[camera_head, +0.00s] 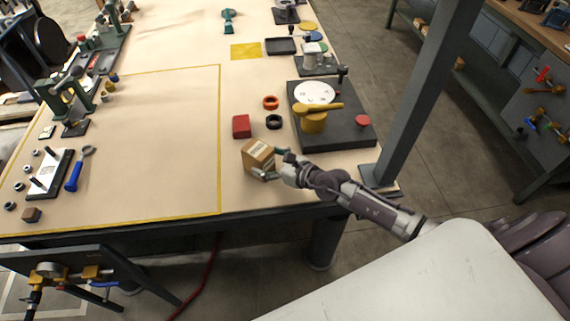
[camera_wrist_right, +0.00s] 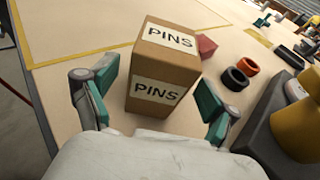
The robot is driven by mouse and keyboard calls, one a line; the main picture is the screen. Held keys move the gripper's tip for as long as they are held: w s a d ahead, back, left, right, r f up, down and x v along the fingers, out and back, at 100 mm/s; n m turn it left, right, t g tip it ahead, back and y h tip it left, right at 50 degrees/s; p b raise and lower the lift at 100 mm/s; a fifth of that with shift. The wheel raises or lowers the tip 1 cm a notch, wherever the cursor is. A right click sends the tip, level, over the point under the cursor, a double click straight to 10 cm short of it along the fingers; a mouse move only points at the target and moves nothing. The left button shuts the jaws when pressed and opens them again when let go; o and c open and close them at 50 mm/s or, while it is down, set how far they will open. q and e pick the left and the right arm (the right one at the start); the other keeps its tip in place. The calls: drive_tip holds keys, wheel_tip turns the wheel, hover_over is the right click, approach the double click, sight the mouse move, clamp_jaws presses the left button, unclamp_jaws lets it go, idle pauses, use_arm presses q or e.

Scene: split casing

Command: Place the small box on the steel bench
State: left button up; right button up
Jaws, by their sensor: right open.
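The small box (camera_head: 258,155) is a brown cardboard box. It stands on the light tabletop near its front edge, and the right wrist view shows it (camera_wrist_right: 165,70) with white "PINS" labels on two faces. My right gripper (camera_head: 272,166) is at the box. In the right wrist view its two green-padded fingers (camera_wrist_right: 155,92) are spread on either side of the box, with gaps showing beside it. My left gripper is not in view. No bench is clearly bare steel; a grey-framed bench (camera_head: 475,75) with a brown top stands at the far right.
A red block (camera_head: 241,126), an orange ring (camera_head: 270,102) and a black ring (camera_head: 273,122) lie behind the box. A dark fixture (camera_head: 343,133) with a yellow part is to the right. A grey post (camera_head: 421,85) rises at the table's right edge. The yellow-outlined area (camera_head: 150,150) is largely clear.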

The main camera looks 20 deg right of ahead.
drive_tip(key=v, duration=0.8)
drive_tip(key=shift+s+d+r, duration=0.15)
drive_tip(key=shift+s, duration=0.05)
